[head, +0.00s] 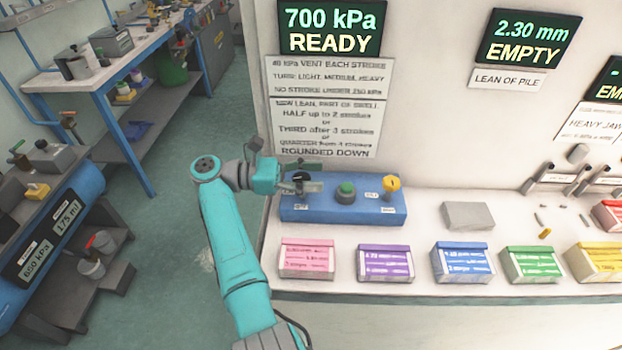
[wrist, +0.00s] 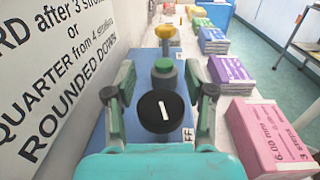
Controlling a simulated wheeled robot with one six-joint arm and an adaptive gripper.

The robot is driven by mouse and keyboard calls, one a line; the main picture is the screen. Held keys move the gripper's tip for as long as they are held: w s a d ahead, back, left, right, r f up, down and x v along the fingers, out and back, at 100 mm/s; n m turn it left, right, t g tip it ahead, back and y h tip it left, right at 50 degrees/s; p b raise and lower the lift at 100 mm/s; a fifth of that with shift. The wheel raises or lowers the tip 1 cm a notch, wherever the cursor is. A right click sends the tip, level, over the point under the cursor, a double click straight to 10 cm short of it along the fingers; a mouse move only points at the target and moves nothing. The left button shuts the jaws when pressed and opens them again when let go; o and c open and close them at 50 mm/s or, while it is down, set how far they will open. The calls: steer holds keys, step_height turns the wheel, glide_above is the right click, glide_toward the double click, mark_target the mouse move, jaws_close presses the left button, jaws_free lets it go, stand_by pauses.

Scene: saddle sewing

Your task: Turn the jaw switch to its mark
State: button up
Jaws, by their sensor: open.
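The jaw switch is a round black knob (wrist: 160,111) with a white line, at the near end of a blue control box (head: 330,211). In the wrist view the line points almost straight up the picture, slightly tilted. My gripper (wrist: 161,80) is open, with one finger on each side of the knob; I cannot tell whether either finger touches it. In the head view my gripper (head: 305,180) reaches over the left end of the box and mostly hides the knob. A partly hidden white label (wrist: 187,134) ending in "FF" lies right of the knob.
A green button (head: 346,189) and a yellow knob (head: 391,184) stand farther along the box. Pink (head: 307,260), purple (head: 385,263) and other coloured cartons line the bench front. A lettered wall panel (wrist: 50,70) is close on the left in the wrist view.

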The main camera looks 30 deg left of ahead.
step_height(320, 180, up, 9)
steer(key=shift+f, duration=0.15)
